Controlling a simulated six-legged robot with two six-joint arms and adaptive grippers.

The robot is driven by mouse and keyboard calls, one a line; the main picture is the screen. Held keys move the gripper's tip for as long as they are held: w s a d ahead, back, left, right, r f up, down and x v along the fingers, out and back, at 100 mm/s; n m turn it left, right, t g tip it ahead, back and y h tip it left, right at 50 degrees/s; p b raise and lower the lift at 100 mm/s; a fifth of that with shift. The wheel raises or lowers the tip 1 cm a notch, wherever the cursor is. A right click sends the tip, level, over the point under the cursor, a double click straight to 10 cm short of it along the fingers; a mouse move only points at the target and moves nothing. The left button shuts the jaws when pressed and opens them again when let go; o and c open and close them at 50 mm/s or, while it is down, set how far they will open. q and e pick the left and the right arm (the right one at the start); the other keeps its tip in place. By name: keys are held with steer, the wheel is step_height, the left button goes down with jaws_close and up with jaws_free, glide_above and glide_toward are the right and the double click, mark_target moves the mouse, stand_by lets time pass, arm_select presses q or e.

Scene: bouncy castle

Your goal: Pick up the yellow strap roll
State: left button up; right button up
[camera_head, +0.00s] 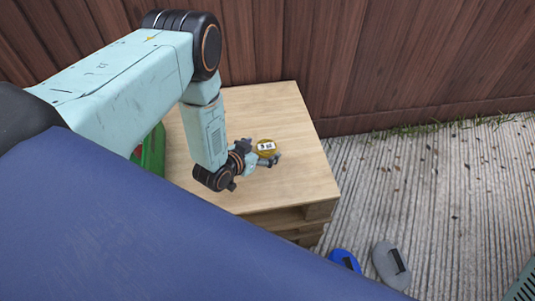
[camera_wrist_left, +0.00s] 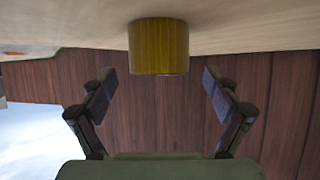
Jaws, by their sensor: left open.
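The yellow strap roll (camera_head: 265,146) lies on the pale wooden table top (camera_head: 265,104), with a white label on its upper face. My left gripper (camera_head: 264,154) is right beside the roll in the head view, and its fingers partly cover the roll's near side. In the left wrist view the roll (camera_wrist_left: 158,46) appears upside down against the table top, centred beyond the two fingertips. My left gripper (camera_wrist_left: 160,84) is open there, its fingers spread wider than the roll, with nothing held. My right gripper is not in view.
A green object (camera_head: 153,150) stands on the table's left, partly hidden by my arm. A wooden fence (camera_head: 400,60) runs behind. A blue item (camera_head: 342,259) and a grey item (camera_head: 390,266) lie on the ribbed ground. The table's right side is clear.

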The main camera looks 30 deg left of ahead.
arm_select(q)
steer(key=shift+b+x, duration=0.4)
steer(key=shift+x, duration=0.7)
steer(key=shift+w, duration=0.25)
steer(key=c, duration=1.4)
